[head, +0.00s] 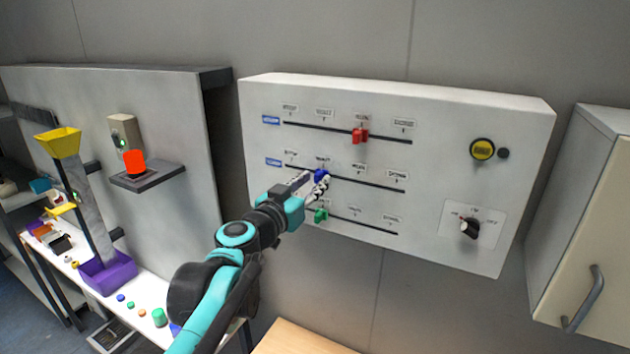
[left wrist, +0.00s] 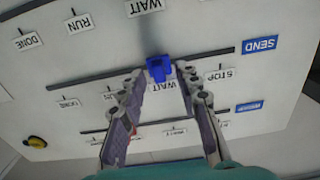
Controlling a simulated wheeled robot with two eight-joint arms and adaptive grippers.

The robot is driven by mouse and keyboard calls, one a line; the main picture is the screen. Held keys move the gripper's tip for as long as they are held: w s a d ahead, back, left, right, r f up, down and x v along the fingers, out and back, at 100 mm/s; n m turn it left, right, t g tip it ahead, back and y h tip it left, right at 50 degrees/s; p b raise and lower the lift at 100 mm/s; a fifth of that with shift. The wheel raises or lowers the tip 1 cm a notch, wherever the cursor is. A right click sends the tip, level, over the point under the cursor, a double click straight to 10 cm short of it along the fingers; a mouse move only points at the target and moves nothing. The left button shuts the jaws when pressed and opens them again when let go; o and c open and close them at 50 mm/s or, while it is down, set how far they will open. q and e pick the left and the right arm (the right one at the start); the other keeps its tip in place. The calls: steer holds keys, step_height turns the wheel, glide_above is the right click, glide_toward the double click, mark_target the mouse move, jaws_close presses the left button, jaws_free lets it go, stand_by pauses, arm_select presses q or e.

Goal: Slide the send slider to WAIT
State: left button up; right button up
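The send slider is a blue handle (left wrist: 158,68) on the slot beside the blue SEND label (left wrist: 261,45); it also shows on the middle row in the head view (head: 321,175). The handle stands in line with the second tag of that row, WAIT (left wrist: 168,86), which it partly covers. The STOP tag (left wrist: 219,75) is one position to its right in the upside-down left wrist view. My left gripper (head: 314,185) is at the panel, its fingers (left wrist: 159,74) open on either side of the handle, with small gaps showing. My right gripper is not in view.
The white panel (head: 450,120) also carries a red slider (head: 360,135) above, a green slider (head: 320,215) below, a yellow button (head: 482,149) and a black knob (head: 469,228). A cabinet (head: 590,190) stands to the right. A grey shelf (head: 148,177) is on the left.

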arm_select(q)
steer(key=v, duration=1)
steer(key=shift+s, duration=0.35)
steer(key=s+d+f+g+b, duration=0.1)
steer(key=s+f+g+b, duration=0.15)
steer(key=f+b, duration=0.7)
steer(key=s+d+f+g+b, duration=0.1)
steer(key=s+f+b, duration=0.25)
steer(key=f, duration=1.05)
steer(key=s+d+f+g+b, duration=0.1)
steer(key=s+f+g+b, duration=0.15)
steer(key=f+b, duration=0.7)
steer(key=s+a+f+n+g+y+b, duration=0.1)
steer(key=s+a+f+y+b, duration=0.1)
steer(key=f, duration=0.9)
steer(key=s+a+f+n+g+y+b, duration=0.1)
steer(key=s+a+f+b, duration=0.4)
steer(key=f, duration=0.7)
steer(key=s+a+f+n+g+y+b, duration=0.1)
steer(key=s+a+f+n+y+b, duration=0.1)
steer(key=f+b, duration=0.5)
step_height(320, 180, down, 5)
steer(key=shift+s+a+r+g+y, duration=0.1)
steer(key=shift+s+a+g+y, duration=0.2)
steer(key=shift+s+a+y, duration=0.5)
steer(key=shift+w+d, duration=0.1)
steer(key=shift+d, duration=0.05)
